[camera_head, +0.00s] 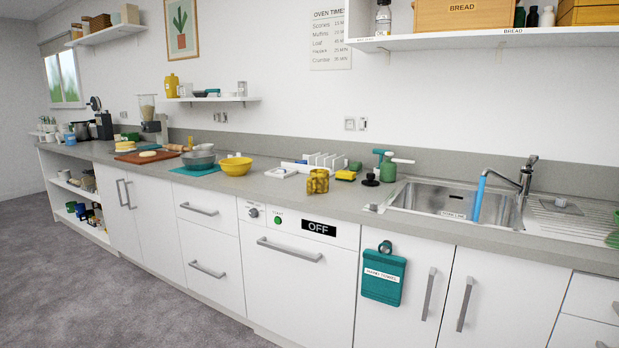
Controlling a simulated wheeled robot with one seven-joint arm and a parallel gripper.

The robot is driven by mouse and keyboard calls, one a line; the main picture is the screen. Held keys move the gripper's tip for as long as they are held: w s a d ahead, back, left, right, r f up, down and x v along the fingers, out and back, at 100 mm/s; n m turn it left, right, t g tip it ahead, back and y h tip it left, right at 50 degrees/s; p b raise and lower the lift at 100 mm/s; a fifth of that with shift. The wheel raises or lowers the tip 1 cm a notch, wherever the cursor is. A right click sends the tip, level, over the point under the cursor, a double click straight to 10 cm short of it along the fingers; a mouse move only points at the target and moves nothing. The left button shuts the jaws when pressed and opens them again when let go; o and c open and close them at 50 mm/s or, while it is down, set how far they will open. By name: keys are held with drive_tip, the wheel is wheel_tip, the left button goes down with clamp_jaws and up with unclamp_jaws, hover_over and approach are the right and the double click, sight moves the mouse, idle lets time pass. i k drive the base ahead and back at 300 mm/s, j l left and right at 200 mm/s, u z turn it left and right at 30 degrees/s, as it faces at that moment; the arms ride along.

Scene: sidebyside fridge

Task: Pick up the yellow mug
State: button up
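A mottled yellow, mug-like vessel (318,181) stands upright on the grey counter, above the dishwasher and left of the sink. Its handle is hard to make out. A taller yellow jug or canister (171,86) stands on the small wall shelf further left. Small yellow and dark cups (97,215) sit low in the open shelf unit at far left, too small to tell apart. My gripper is not in view, and nothing is seen touching the yellow vessel.
A yellow bowl (235,167) and a white rack (320,161) stand left of and behind the vessel. A yellow sponge (346,175) and green spray bottles (388,167) are to its right, before the sink (452,200). Counter front (277,195) is mostly clear; floor (110,300) is open.

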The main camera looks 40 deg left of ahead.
sight(319, 182)
drive_tip(key=i+j+u, duration=0.1)
drive_tip(key=j+u, duration=0.25)
drive_tip(key=i+j+u, duration=0.15)
drive_tip(key=u, duration=0.25)
drive_tip(key=i+j+u, duration=0.15)
drive_tip(key=u, duration=1)
drive_tip(key=z, duration=1.7)
drive_tip(key=k+j, duration=0.15)
drive_tip(key=j, duration=0.15)
